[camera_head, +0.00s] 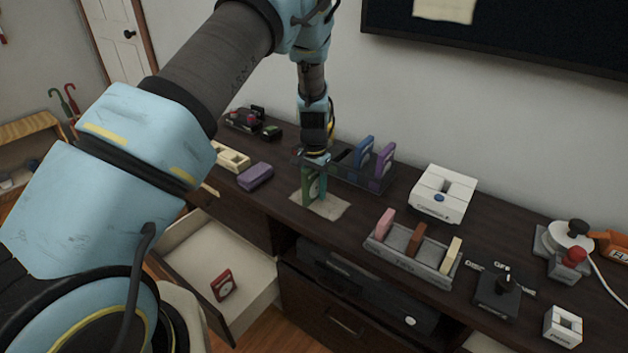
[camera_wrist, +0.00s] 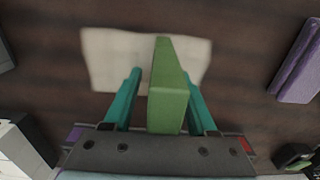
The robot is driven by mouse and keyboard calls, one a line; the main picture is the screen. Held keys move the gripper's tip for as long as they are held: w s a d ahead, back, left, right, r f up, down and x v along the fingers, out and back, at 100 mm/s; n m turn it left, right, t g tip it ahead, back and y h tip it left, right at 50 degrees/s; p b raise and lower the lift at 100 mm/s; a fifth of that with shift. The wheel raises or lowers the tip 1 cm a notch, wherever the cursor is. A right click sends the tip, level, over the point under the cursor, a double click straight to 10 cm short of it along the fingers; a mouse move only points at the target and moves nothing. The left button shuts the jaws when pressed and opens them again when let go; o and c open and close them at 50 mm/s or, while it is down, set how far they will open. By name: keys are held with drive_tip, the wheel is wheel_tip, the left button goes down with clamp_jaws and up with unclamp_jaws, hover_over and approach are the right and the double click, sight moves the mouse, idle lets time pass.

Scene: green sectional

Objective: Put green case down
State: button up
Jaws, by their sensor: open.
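The green case (camera_head: 309,187) stands upright on the beige cloth (camera_head: 329,208) on the dark dresser top. In the wrist view the green case (camera_wrist: 168,88) sits between the two teal fingers of my gripper (camera_wrist: 150,95), with a visible gap on the left side and a narrower one on the right. My gripper (camera_head: 316,183) is open around the case and points down. The cloth (camera_wrist: 100,60) shows beneath the case in the wrist view. The case's lower end is partly hard to make out at this size.
A rack (camera_head: 350,175) with blue and purple cases stands close behind my gripper. A purple case (camera_head: 255,176) lies to the left. A grey tray (camera_head: 408,262) with several coloured blocks and a white device (camera_head: 443,194) are to the right. An open drawer (camera_head: 250,283) holds a red case (camera_head: 222,285).

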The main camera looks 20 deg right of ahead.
drive_tip(key=shift+c, duration=0.4)
clamp_jaws()
